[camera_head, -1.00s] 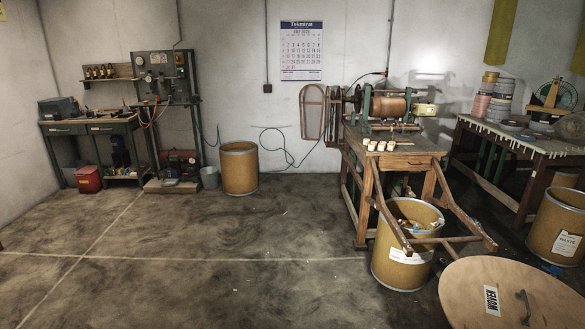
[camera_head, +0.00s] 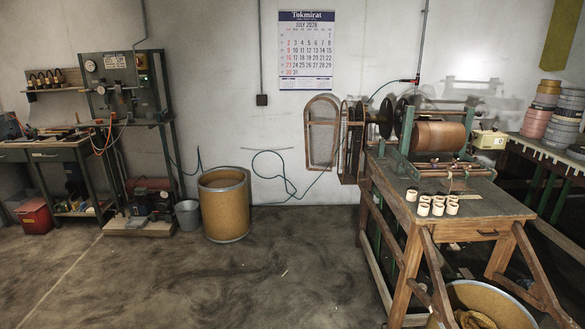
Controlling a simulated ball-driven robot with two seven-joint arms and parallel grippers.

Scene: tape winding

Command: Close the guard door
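The guard door (camera_head: 322,133) is a rounded mesh panel in a brown frame. It stands swung out to the left of the winding machine (camera_head: 436,135), in front of the back wall. A second mesh guard part (camera_head: 351,140) sits beside it, close to the machine's dark pulley (camera_head: 379,118). The machine, with a large brown roll, stands on a wooden bench (camera_head: 480,205). Neither of my grippers shows in the view.
A brown drum (camera_head: 223,204) stands by the back wall, left of the guard door. A green cable (camera_head: 275,172) hangs along the wall there. Another drum (camera_head: 485,299) stands under the bench's front. The floor (camera_head: 270,268) left of the bench is clear.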

